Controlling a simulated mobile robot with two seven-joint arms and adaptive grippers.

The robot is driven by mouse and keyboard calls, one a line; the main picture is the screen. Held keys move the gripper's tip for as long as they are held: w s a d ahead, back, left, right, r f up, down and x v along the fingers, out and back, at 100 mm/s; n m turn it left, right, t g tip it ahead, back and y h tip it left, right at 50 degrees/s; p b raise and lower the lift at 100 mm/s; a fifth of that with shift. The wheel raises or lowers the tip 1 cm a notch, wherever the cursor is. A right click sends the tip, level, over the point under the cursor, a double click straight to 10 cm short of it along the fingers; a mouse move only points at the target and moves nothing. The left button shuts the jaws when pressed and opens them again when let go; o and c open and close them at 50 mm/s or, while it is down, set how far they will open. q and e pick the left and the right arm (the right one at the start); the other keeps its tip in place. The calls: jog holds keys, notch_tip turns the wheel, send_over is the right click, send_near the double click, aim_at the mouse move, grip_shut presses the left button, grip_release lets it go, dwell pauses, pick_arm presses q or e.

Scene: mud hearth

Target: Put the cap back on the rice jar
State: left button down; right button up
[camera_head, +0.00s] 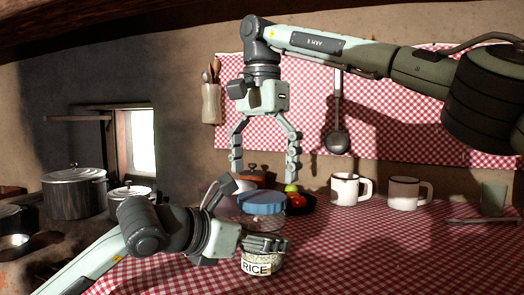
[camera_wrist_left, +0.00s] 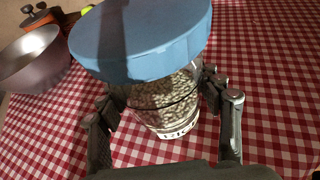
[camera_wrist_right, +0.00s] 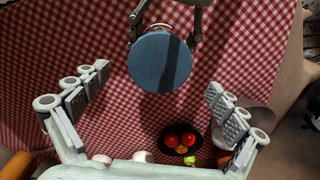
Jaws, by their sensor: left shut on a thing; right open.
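The glass rice jar (camera_head: 262,262) stands upright on the checked cloth, with pale grains and a RICE label. My left gripper (camera_head: 265,243) is shut around its body; the left wrist view shows a finger on each side of the jar (camera_wrist_left: 165,105). The round blue cap (camera_head: 263,200) lies over the jar's mouth; I cannot tell whether it is fully seated. The cap also shows in the left wrist view (camera_wrist_left: 145,35) and from above in the right wrist view (camera_wrist_right: 160,62). My right gripper (camera_head: 265,170) is open and empty, above the cap and apart from it.
A dark plate with tomatoes (camera_wrist_right: 181,139) and a metal bowl (camera_wrist_left: 35,60) are behind the jar. Two mugs (camera_head: 345,188) stand to the right. Pots (camera_head: 75,192) stand at the left. A ladle (camera_head: 337,140) hangs on the wall. The front right cloth is clear.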

aim_at(262, 196)
jog(key=shift+f, duration=1.75)
jog(key=shift+c, duration=0.6)
